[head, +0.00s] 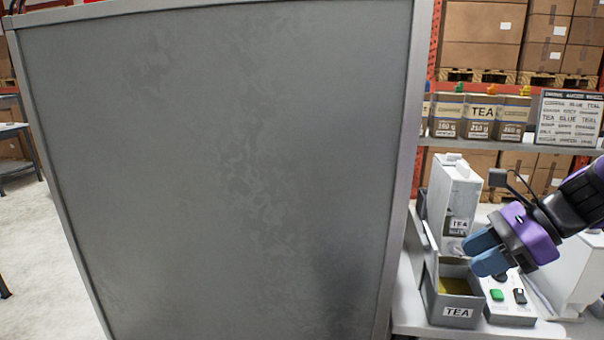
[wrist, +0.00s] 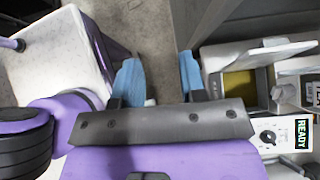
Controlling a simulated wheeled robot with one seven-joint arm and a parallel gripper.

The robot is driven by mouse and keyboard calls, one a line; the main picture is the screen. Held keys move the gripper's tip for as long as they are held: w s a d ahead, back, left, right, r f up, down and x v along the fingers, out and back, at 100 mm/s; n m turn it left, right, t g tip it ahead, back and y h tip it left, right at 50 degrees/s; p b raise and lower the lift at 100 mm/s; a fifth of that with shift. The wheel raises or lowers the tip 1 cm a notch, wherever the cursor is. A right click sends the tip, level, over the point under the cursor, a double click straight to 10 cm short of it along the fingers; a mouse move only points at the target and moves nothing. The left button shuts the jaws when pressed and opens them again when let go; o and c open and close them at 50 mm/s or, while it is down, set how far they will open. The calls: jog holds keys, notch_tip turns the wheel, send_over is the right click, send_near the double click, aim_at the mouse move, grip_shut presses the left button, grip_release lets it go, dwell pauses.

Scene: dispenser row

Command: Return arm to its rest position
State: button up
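My gripper (head: 474,253) is at the right of the head view, with purple housing and two blue fingers pointing left. The fingers are apart, with nothing held between them. In the wrist view my gripper (wrist: 160,78) shows a clear gap between its blue fingers, with grey floor behind. In the head view it hangs over or in front of an open grey bin labelled TEA (head: 455,301); the exact distance is unclear. The bin's raised lid and yellowish inside also show in the wrist view (wrist: 212,60). My arm comes in from the right edge.
A large grey panel (head: 215,170) fills the left and middle. A white TEA dispenser (head: 457,200) and a control box (head: 509,306) with green and black buttons stand near my gripper. A shelf (head: 510,144) behind holds tea packages. Open floor (head: 40,240) shows at far left.

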jog(key=s+d+r+n+t+h, duration=0.1)
jog(key=s+r+n+h, duration=0.8)
jog(key=n, duration=1.1)
jog(key=shift+s+d+r+t, duration=0.3)
jog(key=shift+s+t, duration=0.5)
jog(key=shift+s, duration=0.2)
